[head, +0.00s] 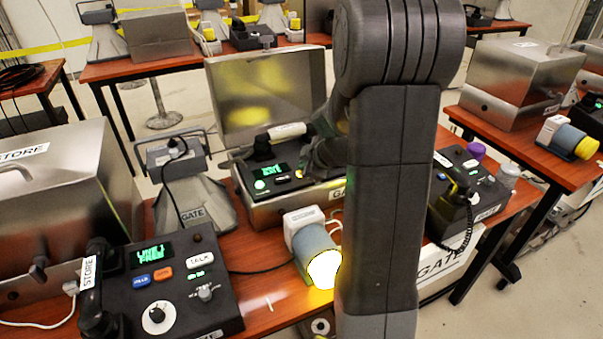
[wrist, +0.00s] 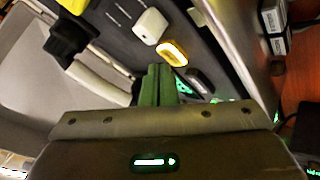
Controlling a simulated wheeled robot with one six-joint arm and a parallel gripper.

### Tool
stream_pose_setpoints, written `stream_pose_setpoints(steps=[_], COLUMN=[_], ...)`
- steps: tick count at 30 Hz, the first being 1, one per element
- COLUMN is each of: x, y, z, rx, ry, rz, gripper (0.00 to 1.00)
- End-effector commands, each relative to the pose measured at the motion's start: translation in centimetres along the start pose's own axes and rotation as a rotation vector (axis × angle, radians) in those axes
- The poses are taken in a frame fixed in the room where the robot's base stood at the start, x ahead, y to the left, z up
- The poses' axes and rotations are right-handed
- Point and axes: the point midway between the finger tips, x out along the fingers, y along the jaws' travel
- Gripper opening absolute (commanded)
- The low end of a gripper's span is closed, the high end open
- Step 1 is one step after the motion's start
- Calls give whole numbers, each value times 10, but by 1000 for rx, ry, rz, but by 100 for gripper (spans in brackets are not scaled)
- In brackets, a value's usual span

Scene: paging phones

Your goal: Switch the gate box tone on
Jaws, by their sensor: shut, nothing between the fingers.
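The gate box (head: 268,212), an open metal case with its lid raised and a partly hidden GATE label, stands mid-table in the head view. Its dark panel has a lit green display (head: 273,170) and a handset (head: 286,131). In the wrist view the panel shows a white key (wrist: 150,26), a yellow-lit control (wrist: 173,52) and a dark control (wrist: 200,82). My gripper (wrist: 158,68) is shut and empty over the panel, its green fingertips close to the yellow-lit control. I cannot tell whether they touch. My arm hides part of the box, and the tone control's label is not readable.
A glowing lamp (head: 322,268) stands in front of the box. A STORE phone console (head: 172,290) is front left, and a grey GATE horn (head: 192,200) stands behind it. Another phone (head: 466,190) is to the right. The raised lid (head: 262,95) blocks the back.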

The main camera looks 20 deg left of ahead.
Motion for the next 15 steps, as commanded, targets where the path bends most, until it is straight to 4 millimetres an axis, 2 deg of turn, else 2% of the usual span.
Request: stream_pose_setpoints(steps=[5,15], x=[-1,-24], y=[1,18], z=[-1,-18], rx=[0,-2], ry=[0,0], rz=[0,0], gripper=[0,0])
